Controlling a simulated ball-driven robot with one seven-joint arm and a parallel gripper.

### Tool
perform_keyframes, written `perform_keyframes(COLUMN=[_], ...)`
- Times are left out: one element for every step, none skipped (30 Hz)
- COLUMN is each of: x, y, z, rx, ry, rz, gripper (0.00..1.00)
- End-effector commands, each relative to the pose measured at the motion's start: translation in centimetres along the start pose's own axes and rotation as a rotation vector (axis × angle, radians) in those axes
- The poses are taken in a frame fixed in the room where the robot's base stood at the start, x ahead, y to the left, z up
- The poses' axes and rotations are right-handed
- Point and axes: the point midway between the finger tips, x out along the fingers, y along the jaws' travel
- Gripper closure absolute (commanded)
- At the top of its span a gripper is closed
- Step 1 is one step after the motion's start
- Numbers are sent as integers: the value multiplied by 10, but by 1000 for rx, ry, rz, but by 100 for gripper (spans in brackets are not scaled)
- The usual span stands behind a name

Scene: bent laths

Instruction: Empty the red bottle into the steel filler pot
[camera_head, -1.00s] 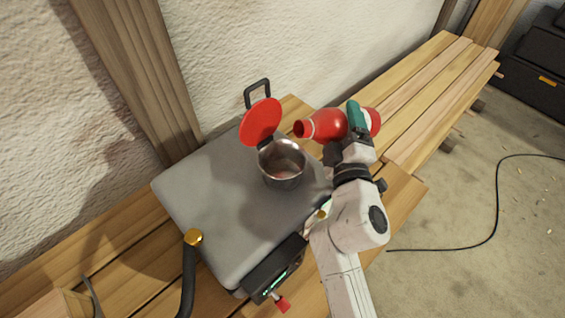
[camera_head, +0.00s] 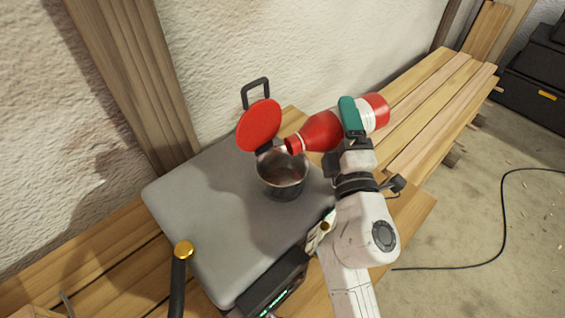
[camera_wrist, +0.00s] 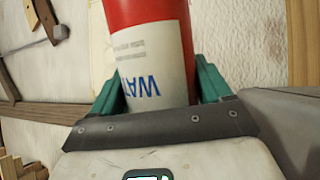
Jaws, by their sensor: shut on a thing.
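The red bottle (camera_head: 322,131) has a white label band and is tilted, its open mouth pointing left and down above the right rim of the steel filler pot (camera_head: 283,174). The pot stands on a grey plate, its red lid (camera_head: 259,125) swung up. The pot's inside shows, but I cannot tell any liquid in it. My gripper (camera_head: 352,118) is shut around the bottle's middle. In the wrist view the teal fingers of my gripper (camera_wrist: 160,88) sit on both sides of the bottle (camera_wrist: 150,50), whose label reads "WAT". The bottle's mouth is out of that view.
The grey plate (camera_head: 205,210) lies on wooden laths (camera_head: 425,100) along a rough plaster wall. A black cable (camera_head: 500,230) lies on the floor at right.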

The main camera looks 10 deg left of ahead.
Motion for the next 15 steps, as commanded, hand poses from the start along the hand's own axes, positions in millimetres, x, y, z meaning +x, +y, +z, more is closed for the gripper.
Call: perform_keyframes(x=[0,0,0,0,0,1,1,1,1,1,1,1,1,1,1], y=[1,2,2,2,3,4,4,4,5,5,6,6,6,7,8], z=[0,0,0,0,-1,-1,-1,-1,-1,-1,-1,-2,-2,-2,-2], rx=[-6,-9,-14,-18,-22,-27,-30,-33,-38,-41,-44,-49,-52,-57,-62], ry=[2,3,4,5,6,7,8,9,10,11,12,14,15,16,18], rz=[4,6,8,9,11,12,14,15,17,18,20,22,23,25,27], gripper=[58,58,58,58,58,58,58,58,58,58,58,58,58,58,58])
